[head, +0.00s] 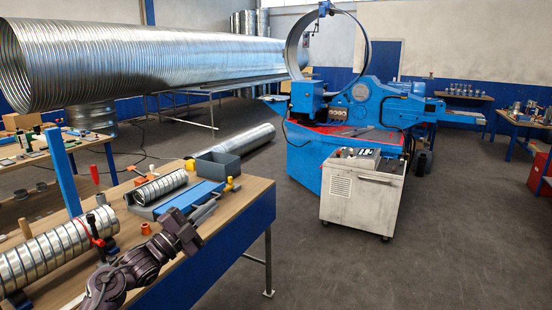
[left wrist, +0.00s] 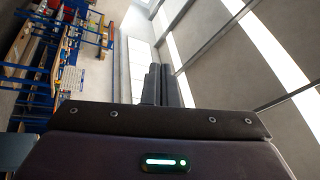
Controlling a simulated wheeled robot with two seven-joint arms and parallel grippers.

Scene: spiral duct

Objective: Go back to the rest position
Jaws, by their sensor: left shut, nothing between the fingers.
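My left gripper (head: 207,208) is in the head view, above the near workbench (head: 238,200), at the end of my dark left arm that comes in from the lower left. Its fingers are shut with nothing between them, and point up and to the right, near the blue tray edge. In the left wrist view the two dark fingers (left wrist: 160,86) stand close together, with a room and a wall of windows behind them. My right gripper is in neither view.
The bench carries a ribbed duct (head: 62,250), a shorter duct piece (head: 160,188), a grey bin (head: 218,166) and an orange fitting (head: 146,228). A blue machine (head: 345,115) and white control cabinet (head: 360,195) stand beyond. The floor at right is clear.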

